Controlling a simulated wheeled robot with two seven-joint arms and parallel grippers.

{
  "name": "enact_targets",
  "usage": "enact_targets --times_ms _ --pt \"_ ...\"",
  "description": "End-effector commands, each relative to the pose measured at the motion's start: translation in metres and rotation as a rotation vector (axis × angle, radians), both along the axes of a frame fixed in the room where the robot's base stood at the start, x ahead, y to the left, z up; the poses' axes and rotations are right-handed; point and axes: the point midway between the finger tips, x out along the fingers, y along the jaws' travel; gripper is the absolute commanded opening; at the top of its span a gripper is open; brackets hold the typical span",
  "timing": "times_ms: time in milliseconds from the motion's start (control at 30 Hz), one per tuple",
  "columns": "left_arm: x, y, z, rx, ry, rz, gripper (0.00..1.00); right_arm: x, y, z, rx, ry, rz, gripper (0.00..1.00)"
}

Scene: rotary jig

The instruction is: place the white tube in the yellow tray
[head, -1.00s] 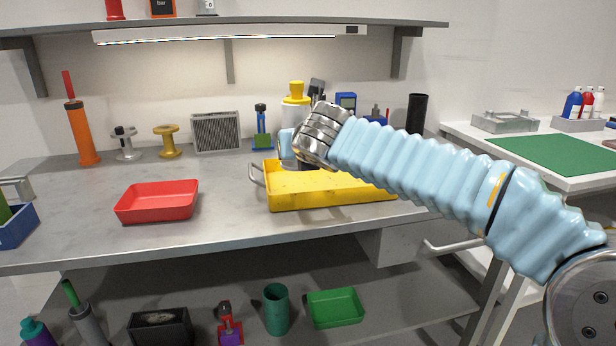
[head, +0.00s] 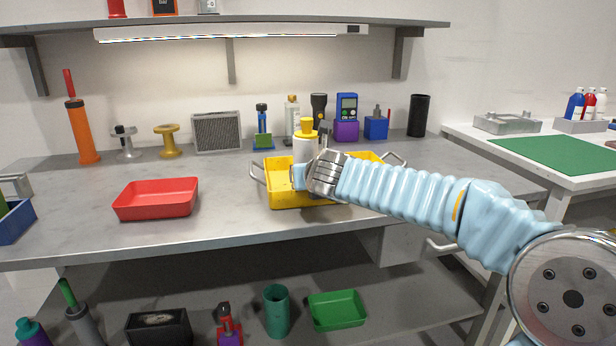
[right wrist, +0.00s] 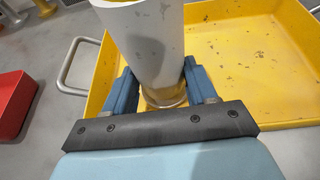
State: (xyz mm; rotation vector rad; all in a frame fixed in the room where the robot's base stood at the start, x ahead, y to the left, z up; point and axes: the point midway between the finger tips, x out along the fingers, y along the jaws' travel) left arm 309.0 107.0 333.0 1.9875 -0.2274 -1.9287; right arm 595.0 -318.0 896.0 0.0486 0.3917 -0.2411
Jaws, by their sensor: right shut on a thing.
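The white tube (head: 304,151) has a yellow cap and stands roughly upright in my right gripper (head: 303,177). The right wrist view shows the tube (right wrist: 146,38) between the two blue fingers of this gripper (right wrist: 160,88), which is shut on it. The tube is over the left part of the yellow tray (head: 290,199). The tray's bare floor shows in the right wrist view (right wrist: 245,55). I cannot tell whether the tube's lower end touches the tray floor. My left gripper is not in view.
A red tray (head: 156,199) sits on the workbench (head: 105,235) to the left, with clear bench between the trays. Behind the yellow tray stand a flashlight (head: 318,108), a blue meter (head: 346,107) and a purple block (head: 346,131). A metal handle (right wrist: 68,72) sticks out at the tray's left end.

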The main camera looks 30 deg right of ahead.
Motion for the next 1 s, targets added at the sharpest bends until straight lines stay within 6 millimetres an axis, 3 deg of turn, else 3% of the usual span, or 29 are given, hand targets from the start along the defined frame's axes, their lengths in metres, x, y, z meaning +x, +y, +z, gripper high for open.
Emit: enact_targets --times_ms 133,167,333,667,767,1000 --pt "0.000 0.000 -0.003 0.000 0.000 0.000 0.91 0.000 0.000 -0.003 0.000 -0.001 0.000 0.20" --pt "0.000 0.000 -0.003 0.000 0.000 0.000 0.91 0.000 0.000 -0.004 0.000 0.000 0.000 0.58" --pt "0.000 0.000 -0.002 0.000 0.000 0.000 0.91 0.000 0.000 -0.003 0.000 0.000 0.000 0.82" --pt "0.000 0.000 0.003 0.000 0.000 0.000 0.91 0.000 0.000 0.003 0.000 0.000 -0.001 0.82" --pt "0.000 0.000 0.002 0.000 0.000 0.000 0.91 -0.012 0.003 0.008 -0.002 -0.003 -0.001 0.82" --pt "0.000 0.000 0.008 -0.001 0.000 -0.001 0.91 -0.062 0.015 0.030 -0.001 -0.004 -0.001 0.82"
